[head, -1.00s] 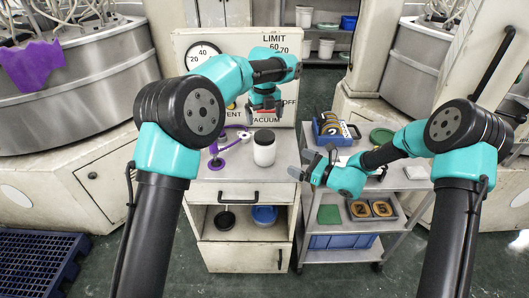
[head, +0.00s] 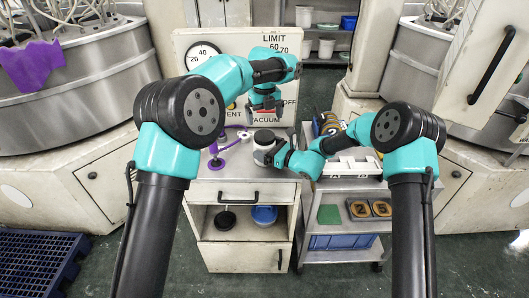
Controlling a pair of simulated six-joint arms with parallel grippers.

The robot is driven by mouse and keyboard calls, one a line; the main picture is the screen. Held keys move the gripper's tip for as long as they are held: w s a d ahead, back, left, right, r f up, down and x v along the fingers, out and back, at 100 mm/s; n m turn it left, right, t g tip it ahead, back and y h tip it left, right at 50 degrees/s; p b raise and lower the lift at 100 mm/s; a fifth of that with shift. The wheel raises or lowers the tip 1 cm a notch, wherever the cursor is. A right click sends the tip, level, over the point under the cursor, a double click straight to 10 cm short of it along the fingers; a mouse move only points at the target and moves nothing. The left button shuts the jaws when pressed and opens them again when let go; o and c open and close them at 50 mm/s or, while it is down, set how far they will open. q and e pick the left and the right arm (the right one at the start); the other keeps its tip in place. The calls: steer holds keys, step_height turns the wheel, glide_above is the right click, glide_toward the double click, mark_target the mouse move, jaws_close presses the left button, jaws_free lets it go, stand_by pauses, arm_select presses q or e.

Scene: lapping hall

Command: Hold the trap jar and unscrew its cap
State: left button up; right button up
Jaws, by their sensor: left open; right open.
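The trap jar (head: 262,157) is a white jar with a black cap (head: 264,136), standing upright on the cabinet top. My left gripper (head: 265,110) is open above and slightly behind the cap, apart from it in the picture. My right gripper (head: 268,157) is open at the right side of the jar, its fingers level with the jar's body. Part of the jar's right side is hidden by it. I cannot tell whether the fingers touch the jar.
A purple stand-like piece (head: 216,158) with a purple and white hose is left of the jar. A panel with a gauge (head: 203,55) stands behind. A grey cart (head: 350,183) at the right carries trays and parts. The cabinet top's front left is clear.

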mark_target(264, 135)
steer(key=shift+w+a, duration=0.1)
steer(key=shift+a, duration=0.05)
steer(key=c, duration=1.2)
steer(key=shift+c, duration=1.4)
arm_select(q)
steer(key=shift+m, duration=2.2)
arm_select(e)
steer(key=shift+c, duration=0.2)
arm_select(q)
steer(key=shift+f, duration=4)
